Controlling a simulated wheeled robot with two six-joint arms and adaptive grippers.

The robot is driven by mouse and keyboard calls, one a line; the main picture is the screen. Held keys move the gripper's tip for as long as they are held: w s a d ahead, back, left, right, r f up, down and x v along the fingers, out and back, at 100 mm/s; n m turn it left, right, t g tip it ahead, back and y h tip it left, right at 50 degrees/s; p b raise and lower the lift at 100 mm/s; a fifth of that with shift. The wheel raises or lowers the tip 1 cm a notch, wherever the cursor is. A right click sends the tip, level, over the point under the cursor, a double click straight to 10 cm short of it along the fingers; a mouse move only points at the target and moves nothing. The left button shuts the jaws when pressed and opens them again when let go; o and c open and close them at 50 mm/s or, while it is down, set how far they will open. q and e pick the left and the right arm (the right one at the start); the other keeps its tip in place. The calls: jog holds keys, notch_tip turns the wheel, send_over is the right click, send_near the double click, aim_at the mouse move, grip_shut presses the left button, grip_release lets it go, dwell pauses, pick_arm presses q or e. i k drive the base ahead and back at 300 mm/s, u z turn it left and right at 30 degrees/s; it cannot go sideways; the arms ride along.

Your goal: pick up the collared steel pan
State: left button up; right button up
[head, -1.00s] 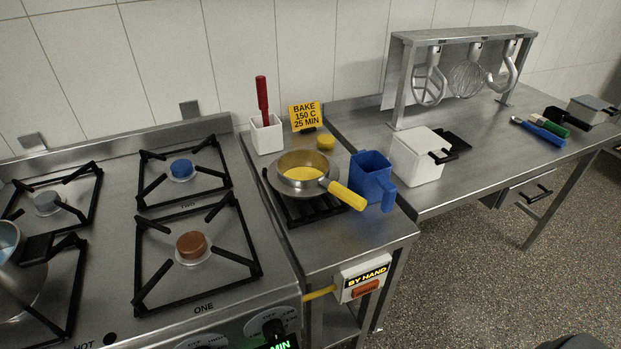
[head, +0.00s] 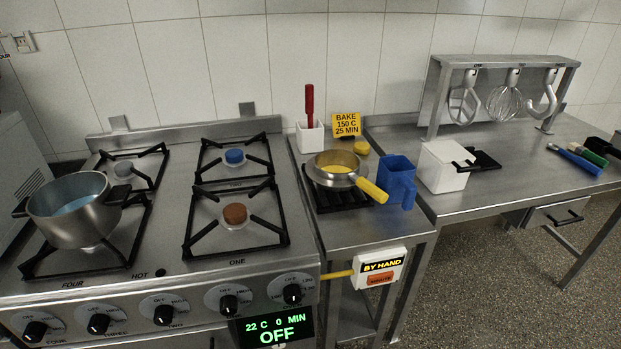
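A small steel pan (head: 337,170) with a yellow handle (head: 371,190) stands upright on a black rack (head: 341,203) on the counter just right of the stove. Its inside shows yellow, and a steel band runs round its rim; this looks like the collared pan. The handle points right and toward the front, close to a blue jug (head: 397,180). Neither of my grippers shows in the head view.
A steel pot (head: 75,210) with bluish contents sits on the front left burner of the stove (head: 160,262). A white holder (head: 310,137) with a red-handled tool, a yellow sign (head: 346,125) and a white box (head: 442,166) stand nearby. Counter in front of the rack is clear.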

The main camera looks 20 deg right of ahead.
aim_at(334, 169)
jog(key=u, duration=3.45)
jog(key=k, duration=2.9)
jog(key=z, duration=0.7)
